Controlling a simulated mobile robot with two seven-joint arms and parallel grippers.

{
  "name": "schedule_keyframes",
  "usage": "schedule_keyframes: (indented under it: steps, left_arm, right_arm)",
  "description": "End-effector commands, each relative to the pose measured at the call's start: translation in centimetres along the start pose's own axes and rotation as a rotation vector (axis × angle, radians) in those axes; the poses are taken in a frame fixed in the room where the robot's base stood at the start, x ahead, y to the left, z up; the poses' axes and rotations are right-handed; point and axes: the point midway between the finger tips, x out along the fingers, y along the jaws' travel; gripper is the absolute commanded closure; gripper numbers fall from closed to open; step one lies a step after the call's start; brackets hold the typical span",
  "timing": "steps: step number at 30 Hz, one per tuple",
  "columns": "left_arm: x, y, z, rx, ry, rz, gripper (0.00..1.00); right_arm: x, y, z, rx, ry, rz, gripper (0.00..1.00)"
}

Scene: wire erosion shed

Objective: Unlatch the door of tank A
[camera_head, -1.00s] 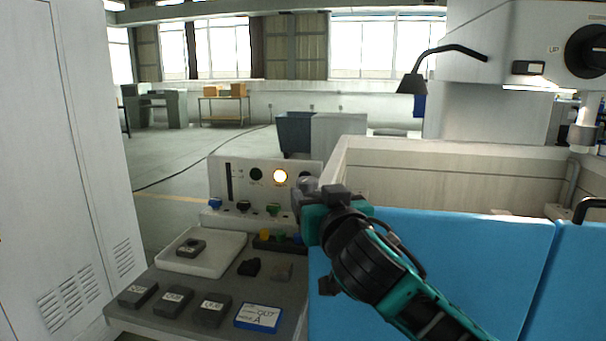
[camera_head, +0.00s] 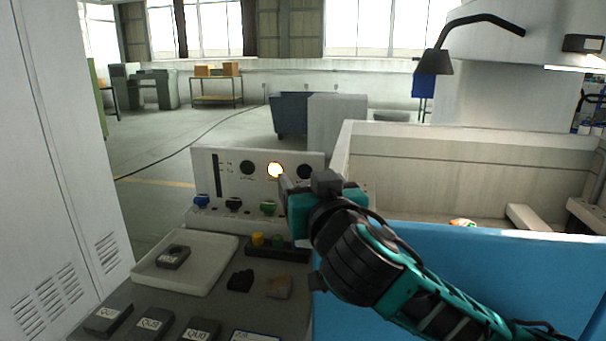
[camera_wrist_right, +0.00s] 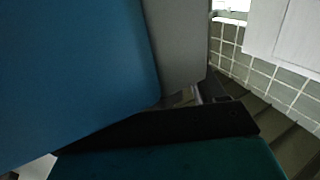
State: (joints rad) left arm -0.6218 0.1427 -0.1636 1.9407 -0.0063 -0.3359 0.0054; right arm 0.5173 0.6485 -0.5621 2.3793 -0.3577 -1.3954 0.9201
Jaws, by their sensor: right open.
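The tank (camera_head: 470,165) stands at the right in the head view, with pale inner walls and a blue front panel (camera_head: 480,262). No latch can be made out on it. My right gripper (camera_head: 284,188) is open and looks empty, in front of the control panel, left of the tank's near left corner. My right forearm crosses in front of the blue panel and hides part of it. In the right wrist view, a blue panel (camera_wrist_right: 75,70) fills the left, with a grey surface (camera_wrist_right: 178,40) beside it. My left gripper is out of view.
A control panel (camera_head: 222,172) with a lit lamp (camera_head: 275,170) and coloured knobs stands behind a bench with a white tray (camera_head: 150,277), several labelled dark blocks (camera_head: 152,322) and small dark parts (camera_head: 240,281). A tall white cabinet (camera_head: 50,160) bounds the left. Open floor lies behind.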

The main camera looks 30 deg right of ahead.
Motion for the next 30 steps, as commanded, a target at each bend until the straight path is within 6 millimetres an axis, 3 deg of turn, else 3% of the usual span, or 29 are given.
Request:
schedule_keyframes:
  steps: [14,30]
  left_arm:
    - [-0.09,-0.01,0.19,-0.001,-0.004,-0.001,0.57]
    - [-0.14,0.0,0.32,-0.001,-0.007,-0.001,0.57]
  right_arm:
    - [-0.35,0.03,-0.02,-0.001,0.001,0.003,0.3]
    - [-0.34,0.02,-0.02,-0.001,0.001,0.003,0.8]
